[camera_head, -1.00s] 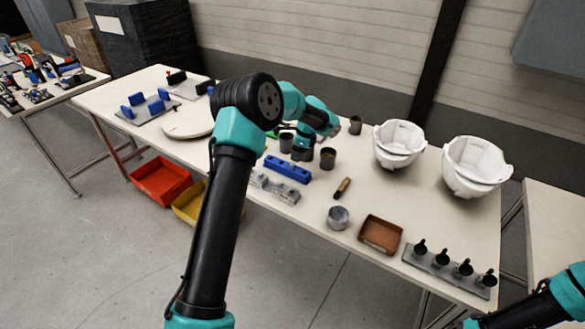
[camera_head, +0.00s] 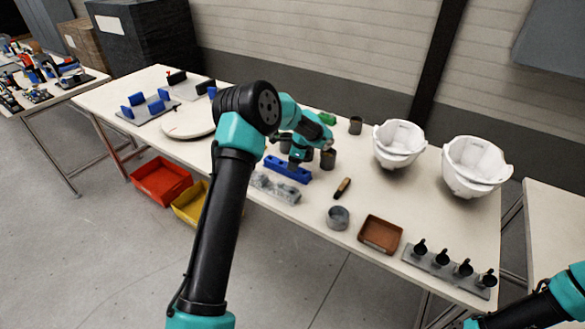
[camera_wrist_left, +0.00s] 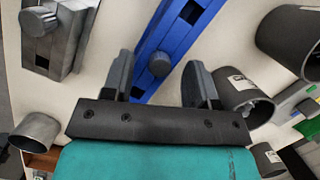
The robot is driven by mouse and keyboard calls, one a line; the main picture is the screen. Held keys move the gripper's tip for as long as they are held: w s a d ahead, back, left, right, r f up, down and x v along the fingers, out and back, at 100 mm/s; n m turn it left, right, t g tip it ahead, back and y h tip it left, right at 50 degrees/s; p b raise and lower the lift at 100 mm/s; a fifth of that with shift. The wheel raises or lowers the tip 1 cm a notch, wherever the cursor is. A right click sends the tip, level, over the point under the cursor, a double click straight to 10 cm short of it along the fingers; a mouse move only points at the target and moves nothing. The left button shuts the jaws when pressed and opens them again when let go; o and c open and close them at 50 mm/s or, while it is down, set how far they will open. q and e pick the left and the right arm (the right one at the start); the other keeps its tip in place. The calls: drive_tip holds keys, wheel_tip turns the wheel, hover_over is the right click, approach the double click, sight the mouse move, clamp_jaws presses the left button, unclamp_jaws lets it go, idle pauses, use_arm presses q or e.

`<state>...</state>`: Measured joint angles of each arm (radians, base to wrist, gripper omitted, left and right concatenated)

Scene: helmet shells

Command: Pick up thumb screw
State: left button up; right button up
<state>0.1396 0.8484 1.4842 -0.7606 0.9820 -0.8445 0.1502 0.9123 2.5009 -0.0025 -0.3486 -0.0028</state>
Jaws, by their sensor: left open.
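A grey ribbed knob, which looks like a thumb screw (camera_wrist_left: 160,63), sits on the long blue fixture block (camera_wrist_left: 181,37) in the left wrist view. My left gripper (camera_wrist_left: 160,82) is open, with one finger on each side of the knob in the picture and nothing held between them. I cannot tell how high it is above the knob. In the head view my left gripper (camera_head: 299,160) is over the back edge of the blue block (camera_head: 284,170). A similar knob (camera_wrist_left: 37,21) is on a grey block (camera_wrist_left: 62,38). My right gripper is outside the views.
Dark cups (camera_head: 328,158) stand close beside my left gripper. A brown-handled tool (camera_head: 342,187), a grey ring (camera_head: 338,217), a brown tray (camera_head: 380,234) and a stand (camera_head: 445,269) lie to the right. White helmet shells (camera_head: 399,143) are at the back. The table between them is partly clear.

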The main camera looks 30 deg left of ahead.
use_arm(q)
drive_tip(key=shift+c, duration=0.2)
drive_tip(key=c, duration=0.9)
drive_tip(key=shift+r, duration=0.15)
drive_tip(key=shift+r, duration=1.5)
drive_tip(key=shift+s+d+r, duration=0.15)
drive_tip(key=shift+s+r, duration=0.05)
drive_tip(key=s+d, duration=0.2)
drive_tip(key=s, duration=0.2)
drive_tip(key=s+d+r, duration=0.1)
drive_tip(key=s+d, duration=0.2)
drive_tip(key=s, duration=0.2)
drive_tip(key=s+d, duration=0.3)
drive_tip(key=s, duration=0.1)
drive_tip(key=shift+s+r, duration=0.15)
drive_tip(key=shift+r, duration=0.05)
drive_tip(key=shift+r, duration=2.5)
